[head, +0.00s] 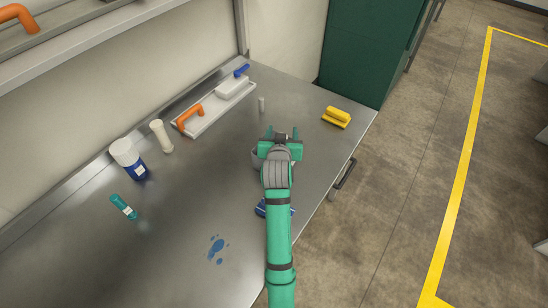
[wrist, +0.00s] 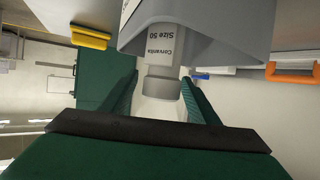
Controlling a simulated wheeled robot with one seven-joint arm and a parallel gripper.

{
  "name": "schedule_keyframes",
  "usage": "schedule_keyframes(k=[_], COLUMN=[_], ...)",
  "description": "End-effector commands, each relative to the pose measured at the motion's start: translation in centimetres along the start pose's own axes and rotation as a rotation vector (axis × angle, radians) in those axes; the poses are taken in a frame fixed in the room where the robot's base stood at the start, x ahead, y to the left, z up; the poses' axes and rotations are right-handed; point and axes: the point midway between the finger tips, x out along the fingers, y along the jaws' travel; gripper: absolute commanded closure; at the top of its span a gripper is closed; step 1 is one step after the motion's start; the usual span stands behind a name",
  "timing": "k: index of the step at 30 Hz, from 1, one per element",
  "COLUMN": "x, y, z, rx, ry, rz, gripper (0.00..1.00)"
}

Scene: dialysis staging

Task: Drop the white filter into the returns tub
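A plain white cylinder with a wider top (head: 161,136), possibly the white filter, stands on the steel bench at the left in the head view. My gripper (head: 281,131) is well to its right, above the bench, with its fingers apart. In the wrist view a pale labelled cylinder with a grey end (wrist: 160,86) shows between my green fingers. I cannot tell whether they touch it. A large grey shape with a white label, possibly the tub (wrist: 225,35), fills the top of that view. My gripper and arm hide what lies beneath them in the head view.
A white tray (head: 207,122) holds an orange-handled tool (head: 189,117) and a blue-handled brush (head: 232,87). A blue patch (head: 217,248) lies near the front.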

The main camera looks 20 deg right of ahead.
Motion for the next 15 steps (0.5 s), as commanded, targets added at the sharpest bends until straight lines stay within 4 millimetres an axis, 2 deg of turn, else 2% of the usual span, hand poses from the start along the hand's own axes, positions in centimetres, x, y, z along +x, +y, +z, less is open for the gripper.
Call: schedule_keyframes(k=[8, 11, 15], x=[-0.6, -1.8, -4.4], y=[0.0, 0.0, 0.0], z=[0.0, 0.0, 0.0], rx=[0.0, 0.0, 0.0], ry=[0.0, 0.001, 0.001], rz=[0.0, -0.001, -0.001], gripper=[0.45, 0.45, 0.45])
